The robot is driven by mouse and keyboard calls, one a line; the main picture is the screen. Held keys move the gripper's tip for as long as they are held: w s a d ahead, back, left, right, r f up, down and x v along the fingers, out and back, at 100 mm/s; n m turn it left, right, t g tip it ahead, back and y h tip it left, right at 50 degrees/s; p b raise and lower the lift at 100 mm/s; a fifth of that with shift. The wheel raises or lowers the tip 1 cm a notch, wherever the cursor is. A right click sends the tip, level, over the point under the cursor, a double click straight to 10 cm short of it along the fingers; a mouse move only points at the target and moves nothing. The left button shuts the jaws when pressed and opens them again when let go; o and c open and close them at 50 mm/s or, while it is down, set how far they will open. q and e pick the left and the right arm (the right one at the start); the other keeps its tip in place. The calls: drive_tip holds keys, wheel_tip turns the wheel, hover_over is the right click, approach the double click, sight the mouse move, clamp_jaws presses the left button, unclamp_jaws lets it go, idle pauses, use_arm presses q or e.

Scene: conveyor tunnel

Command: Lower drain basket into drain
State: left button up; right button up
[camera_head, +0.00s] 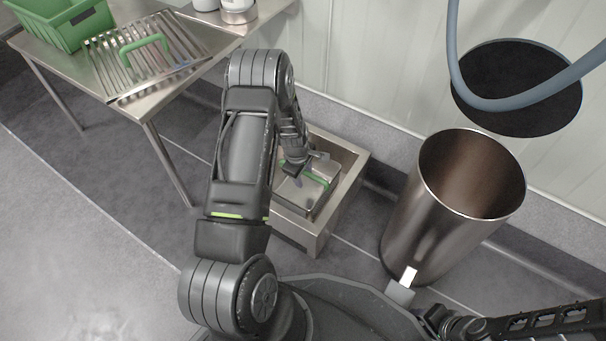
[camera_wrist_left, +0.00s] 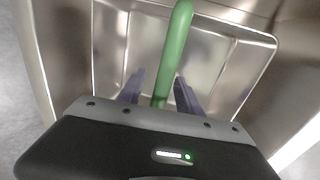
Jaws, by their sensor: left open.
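The drain basket (camera_head: 292,196) is a shallow steel pan with a green bar handle (camera_head: 319,180). It sits inside the top opening of the square steel drain box (camera_head: 352,180) on the floor. I cannot tell how deep it sits. My left gripper (camera_head: 306,172) reaches down over the basket. In the left wrist view the two fingers (camera_wrist_left: 160,90) are open, one on each side of the green handle (camera_wrist_left: 175,45), with gaps visible. The basket's steel wall (camera_wrist_left: 108,45) surrounds them. My right arm shows at the bottom right; its fingertips are not clear.
A tall steel bin (camera_head: 402,218) stands right of the drain box. A grey-blue hose (camera_head: 455,65) hangs at upper right before a dark round opening (camera_head: 520,95). A steel table (camera_head: 150,112) at upper left holds a slatted grate (camera_head: 112,62) and green crate (camera_head: 62,28). Left floor is clear.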

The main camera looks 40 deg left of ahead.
use_arm(q)
drive_tip(key=r+p, duration=0.1)
drive_tip(key=r, duration=0.1)
drive_tip(key=r+p, duration=0.1)
drive_tip(key=r, duration=0.1)
drive_tip(key=s+r+p, duration=0.1)
drive_tip(key=r, duration=0.1)
drive_tip(key=shift+r+p, duration=0.3)
drive_tip(key=shift+p, duration=0.05)
drive_tip(key=shift+s+r, duration=0.25)
drive_tip(key=shift+r, duration=0.3)
drive_tip(key=shift+p, duration=0.3)
